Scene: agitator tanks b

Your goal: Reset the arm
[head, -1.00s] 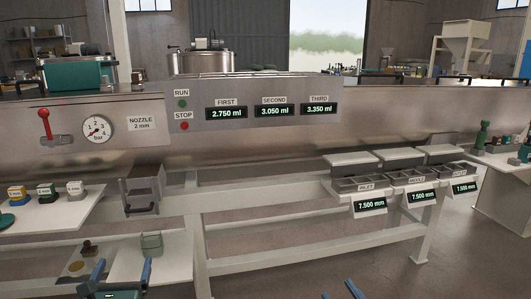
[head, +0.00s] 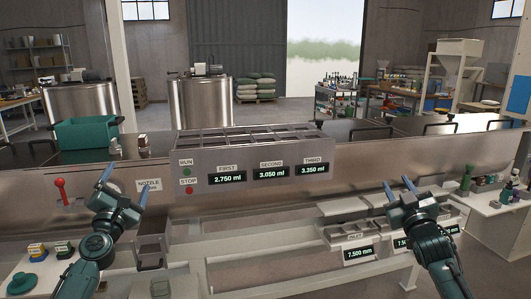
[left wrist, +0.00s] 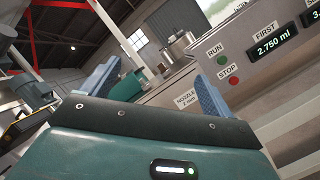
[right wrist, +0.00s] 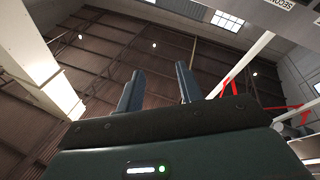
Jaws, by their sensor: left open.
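My left gripper (head: 124,180) is raised in front of the machine's left part, near the nozzle label. Its two blue fingers stand apart with nothing between them, and they also show in the left wrist view (left wrist: 155,85). My right gripper (head: 405,190) is raised in front of the trays at the right. Its blue fingers are apart and empty, and they point up toward the ceiling in the right wrist view (right wrist: 158,88). Both arms reach up from the bottom of the head view.
The control panel (head: 255,174) has run and stop buttons and three readouts. A red lever (head: 60,190) is left of my left gripper. A teal bin (head: 87,134) stands on the machine top. Small trays (head: 352,233) with readouts sit below at right. A side table (head: 495,205) holds several items.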

